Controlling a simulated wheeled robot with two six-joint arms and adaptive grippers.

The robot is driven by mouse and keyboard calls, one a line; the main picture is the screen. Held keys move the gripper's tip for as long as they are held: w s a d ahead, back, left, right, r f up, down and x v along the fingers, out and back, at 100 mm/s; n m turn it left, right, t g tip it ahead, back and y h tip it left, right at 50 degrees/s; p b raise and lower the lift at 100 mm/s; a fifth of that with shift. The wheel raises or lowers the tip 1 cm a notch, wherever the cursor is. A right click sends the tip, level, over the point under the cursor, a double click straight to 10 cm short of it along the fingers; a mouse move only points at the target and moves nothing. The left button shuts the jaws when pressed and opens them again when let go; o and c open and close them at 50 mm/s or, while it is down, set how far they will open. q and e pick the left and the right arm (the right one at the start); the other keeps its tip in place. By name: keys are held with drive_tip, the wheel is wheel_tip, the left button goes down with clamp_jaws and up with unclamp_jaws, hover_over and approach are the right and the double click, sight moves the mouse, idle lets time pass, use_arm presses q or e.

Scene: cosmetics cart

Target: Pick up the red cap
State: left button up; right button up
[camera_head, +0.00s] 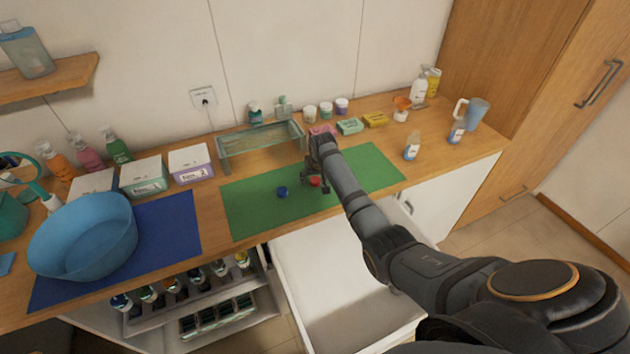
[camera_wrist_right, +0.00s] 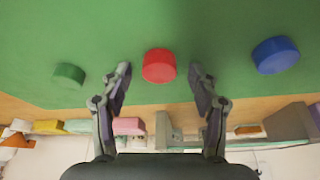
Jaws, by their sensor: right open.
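The red cap (camera_head: 315,182) lies on the green mat (camera_head: 244,203), partly hidden by my right gripper in the head view. In the right wrist view the red cap (camera_wrist_right: 159,65) sits centred between the fingertips, slightly beyond them. My right gripper (camera_head: 310,184) is open and empty above the mat; its two fingers (camera_wrist_right: 160,72) stand apart on either side of the cap without visibly touching it. My left gripper does not show.
A blue cap (camera_head: 282,192) lies left of the red one, and a green cap (camera_wrist_right: 69,75) shows in the wrist view. A glass tray (camera_head: 262,150) and several soaps and jars stand behind the mat. A blue basin (camera_head: 84,238) stands on the left. A drawer (camera_head: 345,290) is open below.

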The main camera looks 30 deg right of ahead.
drive_tip(key=c, duration=0.9)
drive_tip(key=shift+o, duration=0.2)
drive_tip(key=shift+r, duration=0.1)
